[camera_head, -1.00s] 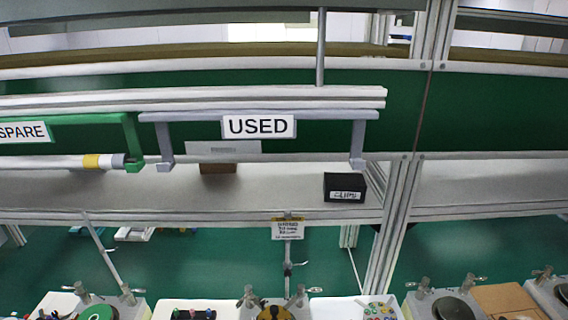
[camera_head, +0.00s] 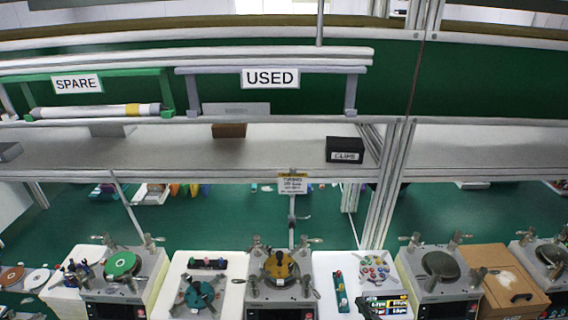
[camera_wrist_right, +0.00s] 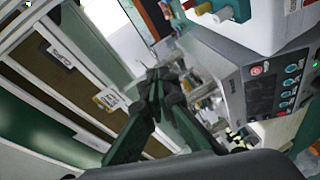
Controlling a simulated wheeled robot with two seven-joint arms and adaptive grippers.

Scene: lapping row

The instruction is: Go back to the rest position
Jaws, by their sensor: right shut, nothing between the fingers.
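My right gripper (camera_wrist_right: 157,85) shows in the right wrist view, with its dark fingers together and nothing between them. It hangs in free space beside a grey machine with a control panel (camera_wrist_right: 285,90). I cannot make out either gripper in the head view. My left gripper is not in view.
A shelf (camera_head: 270,150) crosses the head view, with a black CLIPS box (camera_head: 345,149) on it. USED (camera_head: 270,78) and SPARE (camera_head: 78,84) holders hang above. Below stand lapping machines (camera_head: 280,275), a white tray of coloured knobs (camera_head: 375,268) and a cardboard box (camera_head: 500,280).

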